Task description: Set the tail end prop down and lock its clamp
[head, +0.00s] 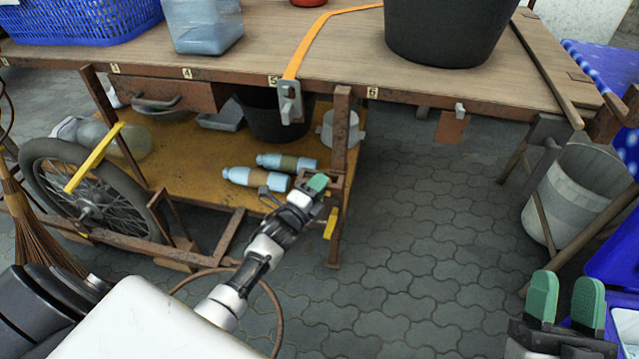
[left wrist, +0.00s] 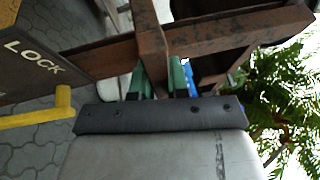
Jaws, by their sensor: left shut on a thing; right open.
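The rusty tail end prop (head: 340,130) stands upright at the cart's right end, its lower end close to the paving. I cannot tell whether it touches the ground. My left gripper (head: 318,182) is shut on a rusty bar of the prop (left wrist: 153,45), with the green fingers either side of it in the left wrist view (left wrist: 163,80). The yellow clamp lever (head: 330,222) hangs just below the gripper. In the left wrist view the lever (left wrist: 40,118) lies beside a dark plate marked LOCK (left wrist: 35,55). My right gripper (head: 564,300) is open and empty at the lower right.
The cart's wooden top (head: 340,65) carries a blue basket (head: 75,20) and a black tub (head: 450,25). Blue bottles (head: 255,179) lie on the lower shelf. A spoked wheel (head: 85,195) is at left and a grey bucket (head: 575,190) at right. The paving between is clear.

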